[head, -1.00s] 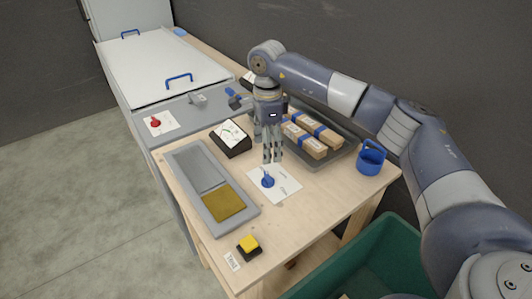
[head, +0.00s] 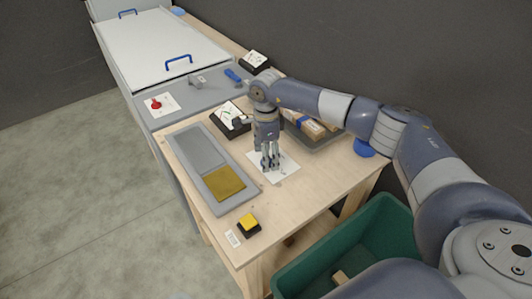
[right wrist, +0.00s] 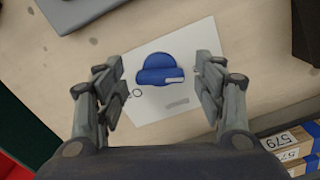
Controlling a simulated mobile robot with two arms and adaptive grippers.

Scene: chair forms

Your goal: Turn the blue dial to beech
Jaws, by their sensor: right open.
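The blue dial (right wrist: 158,68) sits on a white card (right wrist: 190,42) on the wooden table. A pale pointer mark shows on its right side in the right wrist view. The card's small labels are too small to read. My right gripper (head: 270,167) points down over the card (head: 286,164) in the head view and hides most of the dial. In the right wrist view my right gripper (right wrist: 160,82) is open, with one finger on each side of the dial and gaps between. Contact with it cannot be told. My left gripper is out of view.
A grey panel with a gold square (head: 225,183) and a yellow button (head: 248,222) lie left and in front. Taped boxes (head: 304,127) stand on a tray behind, beside a blue container (head: 364,148). A green bin (head: 371,222) is at the right. A red dial (head: 155,104) is farther back.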

